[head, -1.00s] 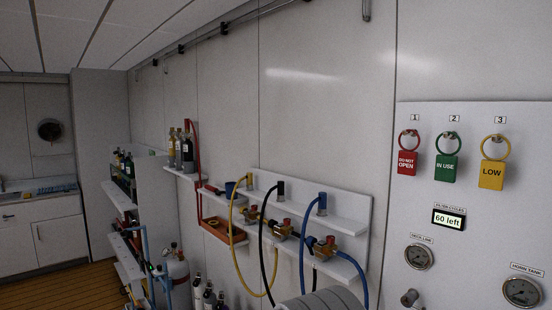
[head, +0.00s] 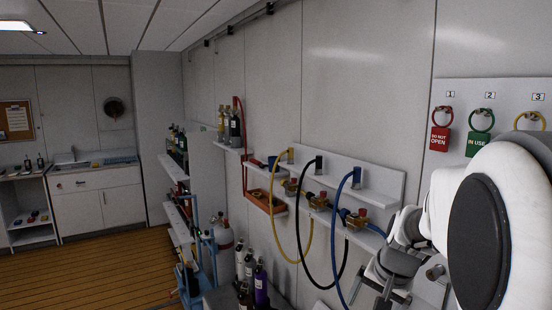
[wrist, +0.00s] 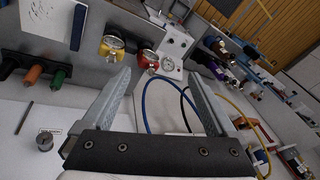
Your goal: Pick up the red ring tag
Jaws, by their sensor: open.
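The red ring tag (head: 440,138), marked DO NOT OPEN, hangs by its red ring from the hook under number 1 on the wall panel in the head view. I cannot make it out in the wrist view. My gripper (wrist: 161,80) is open in the wrist view, with nothing between its two fingers. In the head view my white arm fills the lower right, and my gripper is low and left of the tag, apart from it.
A yellow ring (head: 530,118) hangs at hook 3, its tag hidden by my arm. Left of the panel, a white shelf (head: 385,180) carries valves and yellow, black and blue hoses. Gas cylinders (head: 250,275) stand below. The wooden floor (head: 90,280) at left is clear.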

